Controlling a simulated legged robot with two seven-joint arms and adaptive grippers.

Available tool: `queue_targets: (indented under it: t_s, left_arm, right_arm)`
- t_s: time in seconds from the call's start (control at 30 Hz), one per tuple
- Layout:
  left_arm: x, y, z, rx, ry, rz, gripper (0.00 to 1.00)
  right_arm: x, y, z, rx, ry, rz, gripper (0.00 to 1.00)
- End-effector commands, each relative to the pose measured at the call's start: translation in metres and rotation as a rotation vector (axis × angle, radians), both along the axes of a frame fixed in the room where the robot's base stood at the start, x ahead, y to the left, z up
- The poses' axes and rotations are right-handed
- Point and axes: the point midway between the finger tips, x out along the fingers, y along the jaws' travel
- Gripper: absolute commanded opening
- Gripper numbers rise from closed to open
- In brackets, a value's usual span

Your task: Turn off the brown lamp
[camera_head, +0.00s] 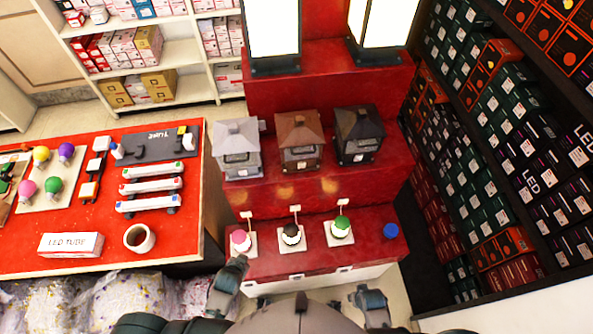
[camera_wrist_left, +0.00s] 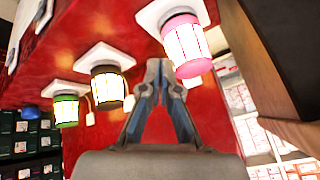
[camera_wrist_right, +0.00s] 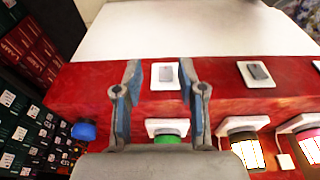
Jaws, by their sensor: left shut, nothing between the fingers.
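Three small lit lamps on white bases stand on the low red shelf: a pink-topped lamp (camera_head: 240,240) at left, a dark brown-topped lamp (camera_head: 291,234) in the middle, a green-topped lamp (camera_head: 340,228) at right. The brown one glows in the left wrist view (camera_wrist_left: 109,88). A brown lantern (camera_head: 300,142) stands on the tier above. My left gripper (camera_head: 241,261) is shut and empty, close to the pink-topped lamp. My right gripper (camera_head: 367,292) is open and empty. White switch plates with grey rockers show in the right wrist view, one between my fingers (camera_wrist_right: 165,76), another to the right (camera_wrist_right: 256,74).
A blue round object (camera_head: 391,231) is at the shelf's right end. A red-topped table (camera_head: 80,255) with bulbs and tubes is at left. Dark shelves of boxes (camera_head: 495,150) stand at right.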

Motion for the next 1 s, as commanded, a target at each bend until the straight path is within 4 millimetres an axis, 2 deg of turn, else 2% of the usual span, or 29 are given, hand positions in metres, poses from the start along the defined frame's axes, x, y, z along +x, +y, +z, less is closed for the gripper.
queue_targets:
  t_s: [0.17, 0.33, 0.47, 0.57, 0.7, 0.8, 0.9, 1.0]
  left_arm:
    - [0.041, -0.005, 0.025, 0.099, -0.184, -0.150, 0.00]
    - [0.079, -0.020, 0.053, 0.220, -0.385, -0.318, 0.00]
    - [0.111, -0.044, 0.089, 0.367, -0.602, -0.506, 0.00]
    - [0.130, -0.073, 0.122, 0.514, -0.811, -0.685, 0.00]
    - [0.136, -0.113, 0.158, 0.690, -1.062, -0.894, 0.00]
    - [0.133, -0.131, 0.172, 0.772, -1.185, -0.988, 0.00]
    - [0.129, -0.141, 0.179, 0.818, -1.256, -1.043, 0.00]
    - [0.127, -0.144, 0.181, 0.835, -1.285, -1.063, 0.00]
  right_arm:
    - [-0.014, 0.001, -0.039, -0.003, 0.021, 0.003, 0.40]
    - [-0.037, -0.002, -0.084, -0.006, 0.044, 0.008, 0.40]
    - [-0.069, -0.008, -0.127, -0.007, 0.068, 0.014, 0.40]
    - [-0.105, -0.015, -0.160, -0.010, 0.091, 0.019, 0.40]
    - [-0.152, -0.024, -0.189, -0.012, 0.113, 0.026, 0.40]
    - [-0.176, -0.028, -0.199, -0.015, 0.123, 0.029, 0.40]
    - [-0.189, -0.030, -0.203, -0.017, 0.129, 0.031, 0.40]
    - [-0.195, -0.031, -0.205, -0.018, 0.130, 0.031, 0.40]
